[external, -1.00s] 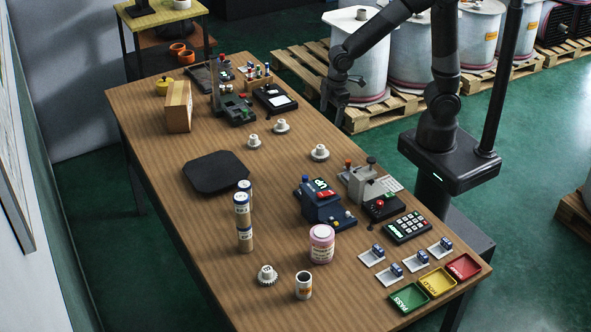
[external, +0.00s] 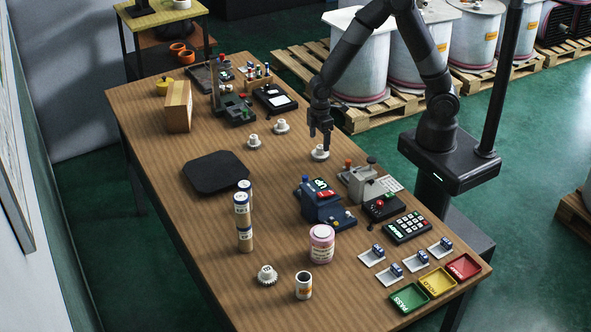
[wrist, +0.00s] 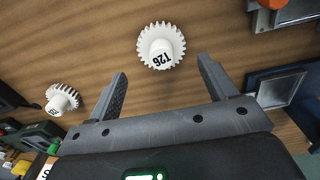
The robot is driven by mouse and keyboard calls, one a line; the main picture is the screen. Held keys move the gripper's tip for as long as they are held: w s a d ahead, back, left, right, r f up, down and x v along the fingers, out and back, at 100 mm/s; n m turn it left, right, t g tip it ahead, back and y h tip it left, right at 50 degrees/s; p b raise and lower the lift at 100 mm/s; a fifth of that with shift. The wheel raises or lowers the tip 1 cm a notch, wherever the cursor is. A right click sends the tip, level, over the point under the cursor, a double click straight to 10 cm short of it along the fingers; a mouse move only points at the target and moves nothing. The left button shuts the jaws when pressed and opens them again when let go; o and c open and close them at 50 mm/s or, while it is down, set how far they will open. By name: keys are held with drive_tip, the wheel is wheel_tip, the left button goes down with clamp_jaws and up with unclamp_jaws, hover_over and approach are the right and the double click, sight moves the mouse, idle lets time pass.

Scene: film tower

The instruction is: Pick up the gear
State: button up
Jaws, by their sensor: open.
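A white toothed gear marked T26 (wrist: 161,46) lies on the wooden table. In the wrist view it is just beyond the fingertips and roughly centred between them. My gripper (wrist: 162,72) is open and empty. In the external view my gripper (external: 320,138) hangs over the white gear (external: 320,154) near the table's right edge and partly covers it; I cannot tell the exact gap. A second white gear (wrist: 62,99) shows at the left of the wrist view. Other white gears stand at the middle (external: 282,126), left of that (external: 253,141), and at the front (external: 267,276).
A blue device (external: 322,205) and a grey device (external: 365,182) stand in front of my gripper. A black mat (external: 216,171) lies to the left. The black-and-white tester (external: 274,98) stands behind. Bare table (external: 285,165) lies left of the gear.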

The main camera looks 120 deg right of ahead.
sight(320, 147)
drive_tip(key=shift+s+a+f, duration=0.1)
drive_tip(key=shift+a+f, duration=0.05)
drive_tip(key=shift+f, duration=2.2)
drive_tip(key=shift+c, duration=0.5)
drive_tip(key=c, duration=1)
drive_tip(key=shift+r, duration=0.1)
